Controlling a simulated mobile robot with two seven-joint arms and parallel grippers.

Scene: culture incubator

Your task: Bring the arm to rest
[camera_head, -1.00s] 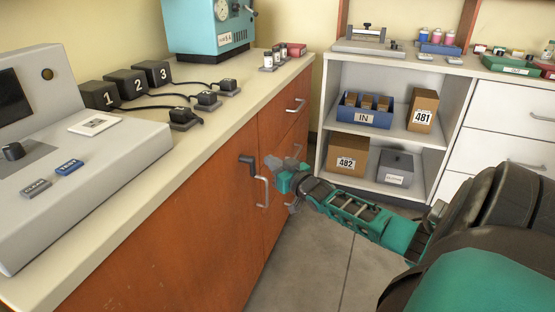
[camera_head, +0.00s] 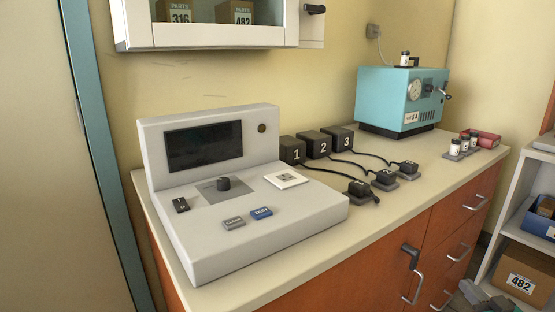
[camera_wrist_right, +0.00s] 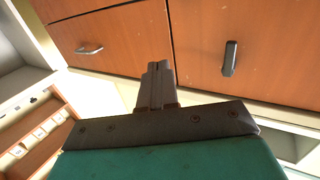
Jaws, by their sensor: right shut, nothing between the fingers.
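My right gripper (camera_wrist_right: 157,68) shows in the right wrist view with its two grey fingers together and nothing between them. It points toward the orange-brown cabinet front (camera_wrist_right: 200,45), with a dark handle (camera_wrist_right: 230,58) to the right of the fingers and a metal handle (camera_wrist_right: 90,49) to the left. In the head view only a small grey part of the right gripper (camera_head: 474,291) shows at the bottom right edge, beside the cabinet. The rest of that arm is out of the picture. My left gripper is in neither view.
A grey console (camera_head: 240,238) stands on the counter (camera_head: 390,207), with black boxes numbered 1 to 3 (camera_head: 318,145) behind it and a teal machine (camera_head: 400,100) farther back. Cabinet handles (camera_head: 413,288) stick out near the right arm.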

